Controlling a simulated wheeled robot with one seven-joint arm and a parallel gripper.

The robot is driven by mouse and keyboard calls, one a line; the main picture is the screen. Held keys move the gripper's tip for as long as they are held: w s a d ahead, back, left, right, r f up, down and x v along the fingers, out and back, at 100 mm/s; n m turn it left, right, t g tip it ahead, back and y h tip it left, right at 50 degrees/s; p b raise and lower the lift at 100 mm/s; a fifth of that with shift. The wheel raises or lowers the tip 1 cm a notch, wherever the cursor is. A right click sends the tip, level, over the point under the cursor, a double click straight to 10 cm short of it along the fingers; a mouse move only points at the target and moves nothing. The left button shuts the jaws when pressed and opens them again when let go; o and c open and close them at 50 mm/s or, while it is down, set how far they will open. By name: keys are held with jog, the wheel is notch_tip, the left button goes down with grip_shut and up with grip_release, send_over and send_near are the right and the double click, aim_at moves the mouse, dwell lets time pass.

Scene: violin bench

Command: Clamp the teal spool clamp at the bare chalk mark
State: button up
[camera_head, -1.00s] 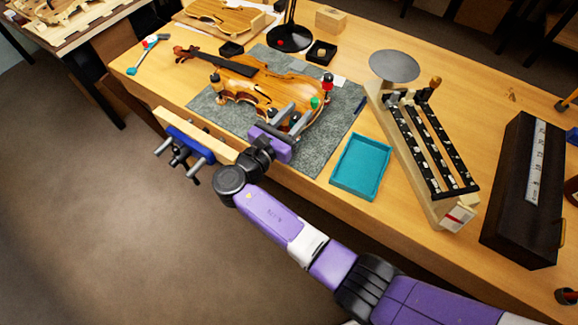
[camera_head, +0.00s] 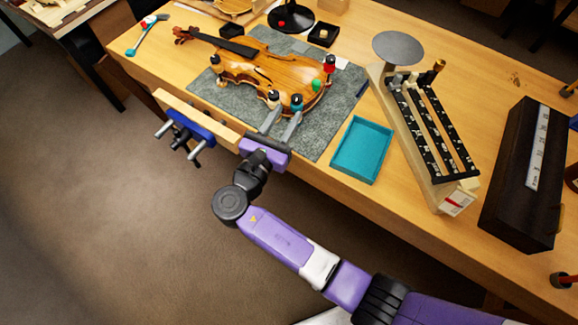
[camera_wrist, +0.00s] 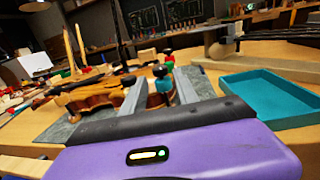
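A green clamp (camera_head: 316,85) and a red clamp (camera_head: 330,64) stand further right along the edge. I cannot make out a chalk mark.
The violin lies on a grey mat (camera_head: 333,115). A blue vise (camera_head: 190,127) with a wooden jaw is on the bench's near edge, left of my gripper. Black trays sit behind the violin.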

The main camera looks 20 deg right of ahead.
aim_at(300, 101)
jog(key=shift+w+a+f+m+g+h+b, duration=0.2)
jog(key=shift+w+a+m+g+h+b, duration=0.2)
jog(key=shift+w+m+g+h+b, duration=0.4)
jog(key=w+d+g, duration=0.1)
jog(key=d, duration=0.1)
jog(key=w+d+m+g+h+b, duration=0.1)
jog(key=d, duration=0.1)
jog(key=w+d, duration=0.1)
jog(key=shift+d+r+m+g, duration=0.35)
jog(key=shift+d+m+g, duration=0.05)
jog(key=shift+s+n+t+y, duration=0.1)
jog(key=shift+n+t+y, duration=0.2)
jog(key=shift+n+t, duration=0.5)
jog(key=n+t+y+p, duration=0.1)
jog(key=n+t+y, duration=0.1)
jog(key=t+y, duration=0.1)
jog(key=shift+n+t+p, duration=0.3)
jog(key=shift+p, duration=0.05)
jog(key=n+t+y+p, duration=0.1)
jog(key=n+t+y, duration=0.2)
jog(key=y, duration=0.1)
jog(key=shift+n+y, duration=0.3)
jog(key=shift+n+t+y+p, duration=0.5)
jog(key=shift+n+y, duration=0.65)
jog(key=shift+y, duration=0.6)
jog(key=shift+n+t+y+p, duration=0.3)
jog(key=shift+n+y+p, duration=0.3)
jog(key=shift+n+y, duration=0.85)
jog(key=shift+y, duration=0.7)
